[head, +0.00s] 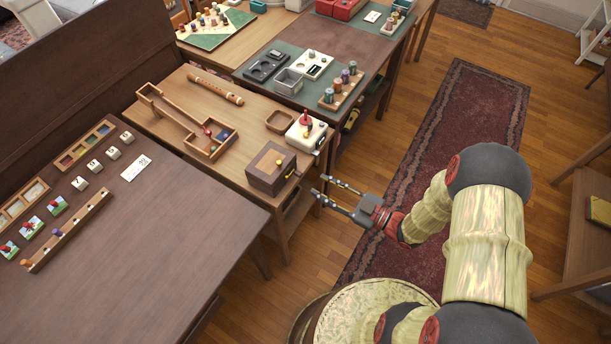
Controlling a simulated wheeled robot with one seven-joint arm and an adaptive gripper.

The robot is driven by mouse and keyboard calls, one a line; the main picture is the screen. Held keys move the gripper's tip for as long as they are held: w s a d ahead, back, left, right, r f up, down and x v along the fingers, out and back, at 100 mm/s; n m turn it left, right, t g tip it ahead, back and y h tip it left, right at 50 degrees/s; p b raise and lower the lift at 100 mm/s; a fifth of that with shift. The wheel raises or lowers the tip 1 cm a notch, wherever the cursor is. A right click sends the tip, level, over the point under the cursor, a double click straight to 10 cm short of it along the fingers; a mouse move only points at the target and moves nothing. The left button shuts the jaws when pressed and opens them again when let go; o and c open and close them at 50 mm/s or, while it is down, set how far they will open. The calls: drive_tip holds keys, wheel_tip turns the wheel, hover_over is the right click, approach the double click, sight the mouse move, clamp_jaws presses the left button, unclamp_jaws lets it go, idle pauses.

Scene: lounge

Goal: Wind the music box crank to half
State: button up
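My gripper (319,186) is just right of the box, beyond the table's edge, pointing left toward the crank side. Its two dark fingers are spread apart with nothing between them. The fingertips look apart from the crank.
A white box with a red knob (305,133) stands close behind the music box. A small wooden tray (280,121), a flute (215,89) and a long wooden holder (190,128) share the table. A dark table (150,235) adjoins at left; a red rug (455,125) lies right.

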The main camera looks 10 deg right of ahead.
sight(301, 176)
drive_tip(key=b+x, duration=0.2)
drive_tip(key=x, duration=0.4)
drive_tip(key=shift+s+f, duration=0.1)
drive_tip(key=shift+x, duration=0.9)
drive_tip(key=shift+d, duration=0.1)
drive_tip(key=shift+c, duration=0.8)
clamp_jaws()
